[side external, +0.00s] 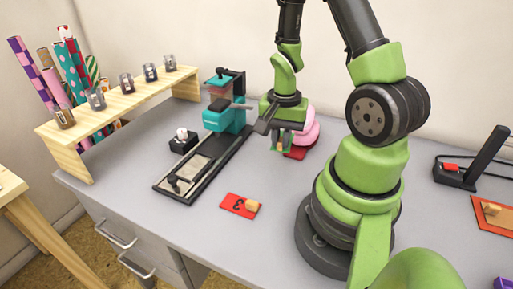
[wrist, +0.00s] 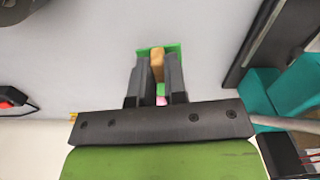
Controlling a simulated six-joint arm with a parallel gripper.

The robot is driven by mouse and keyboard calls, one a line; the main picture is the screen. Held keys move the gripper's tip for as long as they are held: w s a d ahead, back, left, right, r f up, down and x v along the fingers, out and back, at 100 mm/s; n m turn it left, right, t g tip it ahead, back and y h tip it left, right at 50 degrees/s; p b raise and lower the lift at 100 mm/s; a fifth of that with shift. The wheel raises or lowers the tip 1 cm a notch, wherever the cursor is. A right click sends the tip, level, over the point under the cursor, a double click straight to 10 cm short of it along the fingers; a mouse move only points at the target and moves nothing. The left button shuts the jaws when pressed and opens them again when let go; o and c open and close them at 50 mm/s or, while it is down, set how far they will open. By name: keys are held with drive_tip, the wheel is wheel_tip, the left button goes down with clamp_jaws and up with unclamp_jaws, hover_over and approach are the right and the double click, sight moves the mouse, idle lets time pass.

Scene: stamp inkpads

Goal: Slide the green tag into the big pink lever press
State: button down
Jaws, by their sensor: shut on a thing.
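My gripper (side external: 281,142) points down over the desk and is shut on the wooden grip block (wrist: 157,66) of the green tag (wrist: 173,48). The tag also shows in the side view as a small green patch (side external: 277,149) between the fingers, held above the desk. A pink rounded thing (side external: 311,127) with a red piece (side external: 296,154) at its foot stands just behind and right of the gripper; the gripper partly hides it, and I cannot tell whether a lever shows. A small pink patch (wrist: 161,100) shows between the fingers in the wrist view.
A teal lever press (side external: 224,112) stands left of my gripper, behind a black-framed rail (side external: 187,183). A red tag (side external: 232,207) lies in front. A small black box (side external: 183,143) is left. A black press (side external: 483,158) and orange tag (side external: 487,221) are right. The front-centre desk is mostly clear.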

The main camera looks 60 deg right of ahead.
sight(292, 156)
drive_tip(key=shift+s+d+f+m, duration=0.15)
drive_tip(key=shift+s+d+m, duration=0.6)
drive_tip(key=shift+d, duration=0.2)
drive_tip(key=shift+f, duration=2.8)
drive_tip(key=shift+d, duration=1.9)
drive_tip(key=c, duration=1.1)
unclamp_jaws()
